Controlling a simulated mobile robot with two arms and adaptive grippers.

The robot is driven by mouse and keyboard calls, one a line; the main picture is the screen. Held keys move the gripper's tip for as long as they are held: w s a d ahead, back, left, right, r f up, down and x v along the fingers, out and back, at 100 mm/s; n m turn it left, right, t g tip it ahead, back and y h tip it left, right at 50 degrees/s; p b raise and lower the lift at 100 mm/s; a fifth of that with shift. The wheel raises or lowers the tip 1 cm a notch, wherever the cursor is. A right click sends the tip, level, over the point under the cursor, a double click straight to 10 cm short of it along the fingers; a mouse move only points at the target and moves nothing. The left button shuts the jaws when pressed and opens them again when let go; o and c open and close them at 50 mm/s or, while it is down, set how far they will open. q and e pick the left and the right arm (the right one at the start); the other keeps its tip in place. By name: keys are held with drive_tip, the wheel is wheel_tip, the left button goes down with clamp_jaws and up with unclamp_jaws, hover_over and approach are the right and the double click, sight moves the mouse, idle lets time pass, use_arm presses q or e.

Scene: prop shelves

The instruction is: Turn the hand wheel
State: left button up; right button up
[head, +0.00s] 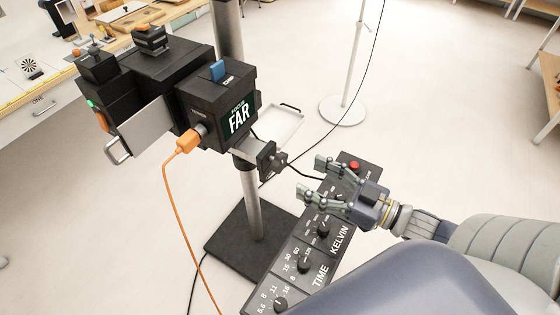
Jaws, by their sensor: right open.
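My right gripper (312,177) comes in from the right, open and empty, with its fingers pointing left. It is above a black control panel (287,258) with several dials. A black camera-like box (212,98) with a screen reading "FOCUS FAR" (239,117) stands on a grey post (251,205) to the left. A dark knob-like part (271,160) sticks out on the right side of the post mount, left of my fingertips and apart from them. I cannot tell for sure whether it is the hand wheel. My left gripper is out of view.
An orange plug and cable (180,148) hang from the box. The post stands on a black base plate (245,246). A light stand base (343,110) is behind. A metal tray (281,122) sits behind the mount. A white table (30,95) is at left; the floor between is clear.

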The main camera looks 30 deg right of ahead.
sight(283, 165)
drive_tip(key=shift+p+x, duration=0.75)
drive_tip(key=shift+x, duration=3.6)
drive_tip(key=c, duration=1.1)
